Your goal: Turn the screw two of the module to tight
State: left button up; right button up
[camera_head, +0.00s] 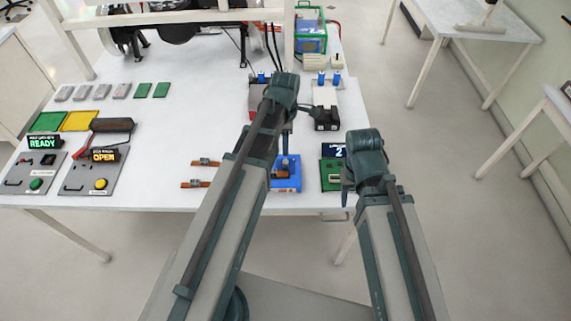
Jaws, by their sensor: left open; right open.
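Two module-like units stand near the right end of the white table. One is red (256,106) and mostly hidden behind my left arm; the other is white and black (326,112). Small blue knobs (329,78) stand at the back of the units. I cannot tell which is screw two, or how tight any screw is. My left gripper (287,127) hangs between the two units, above the table; it looks empty. My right gripper (346,190) is open at the front right of the table, by a green board, and partly hidden by its arm.
A blue fixture (286,180) and a green board with a display reading 2 (333,151) sit at the front edge. Panels reading READY (35,172) and OPEN (95,172) stand at left. A green-framed device (312,40) is at the back.

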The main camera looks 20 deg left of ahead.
aim_at(285, 162)
pick_arm(q)
notch_tip(285, 162, down, 9)
jog(key=b, duration=0.8)
jog(key=shift+f, duration=0.1)
jog(key=shift+c, duration=0.3)
grip_shut()
